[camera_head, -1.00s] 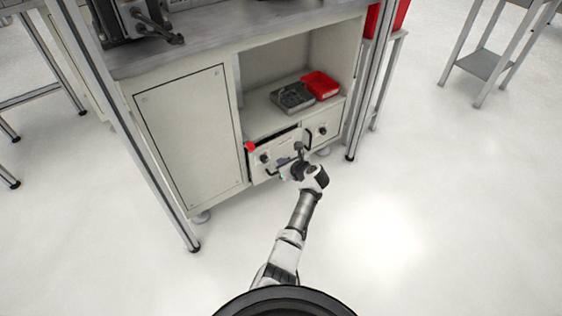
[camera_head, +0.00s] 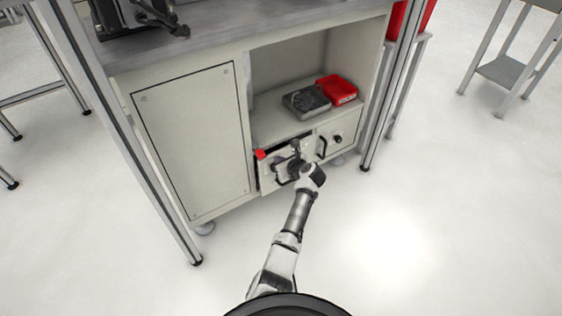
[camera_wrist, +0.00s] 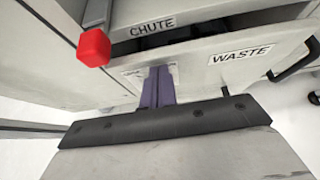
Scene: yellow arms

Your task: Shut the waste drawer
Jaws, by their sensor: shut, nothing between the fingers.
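The waste drawer (camera_head: 270,179) is the left of two small drawers low in the cabinet. It stands slightly out, with a dark gap above its front. In the wrist view its pale front (camera_wrist: 205,72) carries a WASTE label (camera_wrist: 238,56), below a ledge marked CHUTE (camera_wrist: 153,27). My gripper (camera_head: 281,164) is at the drawer front and partly hides it. In the wrist view its purple fingers (camera_wrist: 158,88) are shut and empty, with their tips at the front panel. I cannot tell whether they touch it.
A red knob (camera_head: 260,154) sits at the drawer's upper left; it also shows in the wrist view (camera_wrist: 93,47). A second drawer with a black handle (camera_head: 322,147) is to the right. A grey tray (camera_head: 306,102) and red bin (camera_head: 338,90) are on the shelf above. Cabinet legs flank the floor.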

